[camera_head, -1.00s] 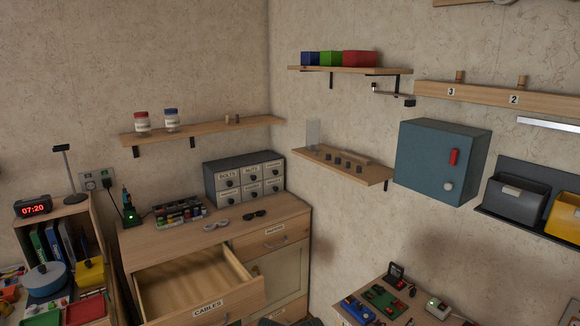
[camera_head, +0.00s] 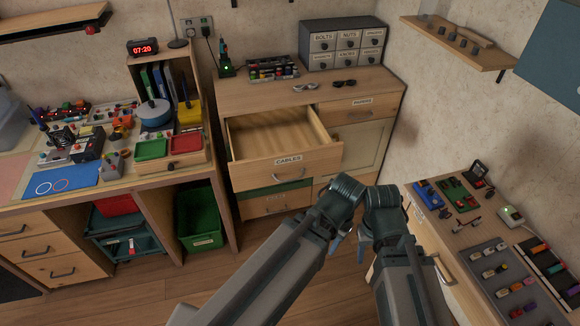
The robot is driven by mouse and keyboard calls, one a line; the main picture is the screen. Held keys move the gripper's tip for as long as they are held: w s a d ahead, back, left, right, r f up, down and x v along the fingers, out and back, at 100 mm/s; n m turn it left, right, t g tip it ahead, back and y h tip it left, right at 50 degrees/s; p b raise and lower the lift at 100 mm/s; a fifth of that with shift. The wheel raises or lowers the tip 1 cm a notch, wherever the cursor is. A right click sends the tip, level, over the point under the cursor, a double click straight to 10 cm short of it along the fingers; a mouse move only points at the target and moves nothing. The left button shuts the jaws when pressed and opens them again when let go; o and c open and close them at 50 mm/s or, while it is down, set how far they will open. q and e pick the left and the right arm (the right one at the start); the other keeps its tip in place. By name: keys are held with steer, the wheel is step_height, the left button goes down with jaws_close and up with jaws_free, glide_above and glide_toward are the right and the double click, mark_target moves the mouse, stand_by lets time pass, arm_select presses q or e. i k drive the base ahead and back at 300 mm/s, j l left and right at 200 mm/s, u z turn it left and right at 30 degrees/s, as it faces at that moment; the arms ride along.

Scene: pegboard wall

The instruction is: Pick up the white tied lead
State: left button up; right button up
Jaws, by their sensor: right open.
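The white tied lead (camera_head: 306,86) is a small pale coiled bundle lying on top of the wooden cabinet (camera_head: 245,96), behind the open drawer. A black tied bundle (camera_head: 345,83) lies just right of it. My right gripper (camera_head: 364,234) hangs low in front of the cabinet, well below and nearer than the lead, open and mostly hidden by its own wrist. My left gripper (camera_head: 337,242) is beside it, largely behind its arm, so its jaws cannot be made out. Neither gripper touches the lead.
The drawer labelled CABLES (camera_head: 290,163) is pulled out and looks empty. A small-parts drawer unit (camera_head: 341,44) and a rack of coloured items (camera_head: 272,69) stand behind the lead. A cluttered workbench (camera_head: 52,198) is left; a bench with trays (camera_head: 460,237) is right.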

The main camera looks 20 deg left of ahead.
mark_target(312, 85)
steer(key=i+j+u, duration=0.4)
steer(key=i+j, duration=0.25)
steer(key=i, duration=0.15)
